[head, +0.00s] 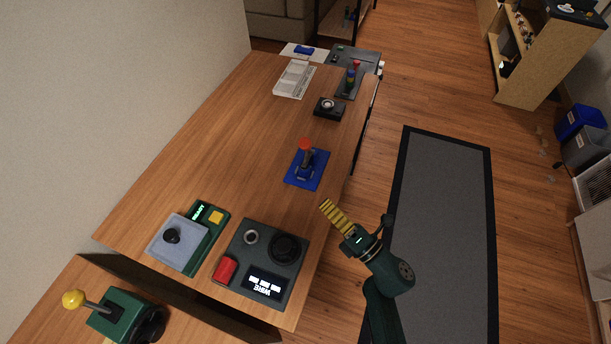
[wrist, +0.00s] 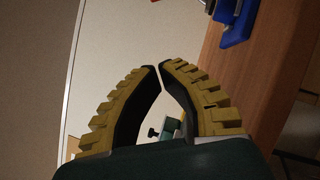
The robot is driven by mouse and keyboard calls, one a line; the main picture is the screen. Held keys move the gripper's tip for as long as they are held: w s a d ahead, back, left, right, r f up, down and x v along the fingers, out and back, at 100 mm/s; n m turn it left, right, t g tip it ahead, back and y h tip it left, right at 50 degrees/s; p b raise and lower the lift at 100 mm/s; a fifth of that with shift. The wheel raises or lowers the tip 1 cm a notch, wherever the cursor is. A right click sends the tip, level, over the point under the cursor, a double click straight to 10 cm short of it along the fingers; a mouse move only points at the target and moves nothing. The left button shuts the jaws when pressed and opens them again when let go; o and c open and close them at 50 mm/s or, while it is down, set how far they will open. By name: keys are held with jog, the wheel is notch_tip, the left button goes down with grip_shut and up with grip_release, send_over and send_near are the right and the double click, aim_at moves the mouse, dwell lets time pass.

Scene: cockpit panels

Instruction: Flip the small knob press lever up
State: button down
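The lever that best fits the task has a small red knob (head: 305,144) on a short dark stem, on a blue base (head: 319,168) near the table's right edge. Its stem looks roughly upright. Part of the blue base shows at the top right of the wrist view (wrist: 239,28); the knob is not clear there. My gripper (head: 324,204) is to the right of and nearer than the blue base, beyond the table edge and apart from the lever. Its yellow ridged fingers meet at the tips in the wrist view (wrist: 159,67), with nothing held at the tips.
A dark panel (head: 234,249) with a dial and red button and a green-grey box (head: 172,246) stand at the table's near end. A yellow-ball lever (head: 73,299) is lower left. A black box (head: 329,108) and another lever (head: 351,76) stand farther back. The table's middle is clear.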

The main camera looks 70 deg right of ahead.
jog(key=shift+s+d+f+h, duration=0.3)
jog(key=shift+s+d+f, duration=0.1)
jog(key=shift+s+d, duration=0.1)
jog(key=shift+r, duration=0.1)
jog(key=b+x, duration=0.2)
jog(key=x, duration=0.8)
jog(key=shift+w, duration=0.3)
jog(key=d, duration=0.1)
jog(key=d+r, duration=0.1)
jog(key=d, duration=0.1)
jog(key=shift+w+d+r, duration=0.1)
jog(key=shift+w+r, duration=0.25)
jog(key=shift+w, duration=0.05)
